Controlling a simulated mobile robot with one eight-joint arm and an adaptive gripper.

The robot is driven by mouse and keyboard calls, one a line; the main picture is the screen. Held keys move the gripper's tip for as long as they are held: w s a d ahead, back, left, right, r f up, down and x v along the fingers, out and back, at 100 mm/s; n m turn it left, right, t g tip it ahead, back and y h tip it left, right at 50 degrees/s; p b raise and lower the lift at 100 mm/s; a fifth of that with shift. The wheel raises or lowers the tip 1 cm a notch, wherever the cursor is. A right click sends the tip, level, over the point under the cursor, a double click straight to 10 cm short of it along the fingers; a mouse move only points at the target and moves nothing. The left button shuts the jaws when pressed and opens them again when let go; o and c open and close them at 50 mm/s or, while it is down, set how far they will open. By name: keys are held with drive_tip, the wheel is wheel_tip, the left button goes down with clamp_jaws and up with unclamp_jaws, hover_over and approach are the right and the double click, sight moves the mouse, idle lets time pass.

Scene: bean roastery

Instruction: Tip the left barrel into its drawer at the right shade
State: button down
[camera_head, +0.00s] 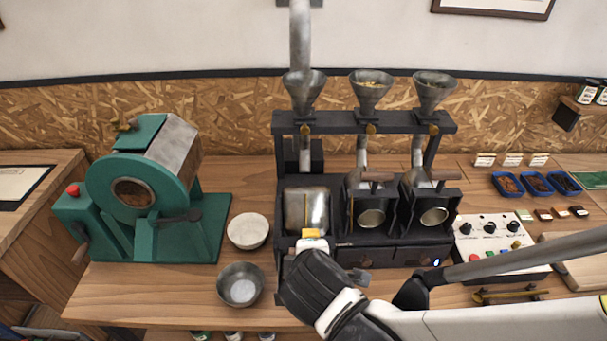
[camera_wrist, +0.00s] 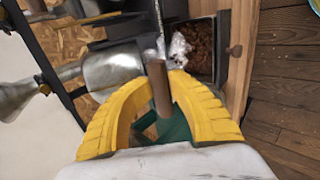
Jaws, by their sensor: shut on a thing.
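The left barrel (camera_head: 306,208) is a metal drum in the black three-barrel roaster; it shows its long side, tipped forward, while the other two barrels show round mouths. The wrist view shows the metal barrel (camera_wrist: 112,68) too. My gripper (camera_head: 312,236) is at the barrel's front, and its yellow fingers (camera_wrist: 160,82) are shut on the barrel's wooden handle (camera_wrist: 158,90). The left drawer (camera_wrist: 222,35) is pulled out in the wrist view, with brown beans (camera_wrist: 203,58) in it. A whitish patch hangs beside the beans; I cannot tell what it is. My gripper hides the drawer in the head view.
The middle barrel (camera_head: 371,217) and right barrel (camera_head: 433,216) stand to the right. A control box (camera_head: 490,240) and blue sample trays (camera_head: 537,184) are further right. A white bowl (camera_head: 248,230), a metal bowl (camera_head: 240,285) and a green roaster (camera_head: 150,190) stand left.

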drive_tip(key=shift+s+f, duration=0.2)
drive_tip(key=shift+s, duration=0.05)
drive_tip(key=c, duration=1.5)
unclamp_jaws()
drive_tip(key=shift+c, duration=0.2)
drive_tip(key=shift+o, duration=1.4)
drive_tip(key=shift+s+r, duration=0.1)
drive_tip(key=shift+s, duration=0.1)
drive_tip(key=shift+w, duration=0.1)
drive_tip(key=shift+w, duration=0.1)
drive_tip(key=shift+r, duration=0.1)
drive_tip(key=v, duration=1.2)
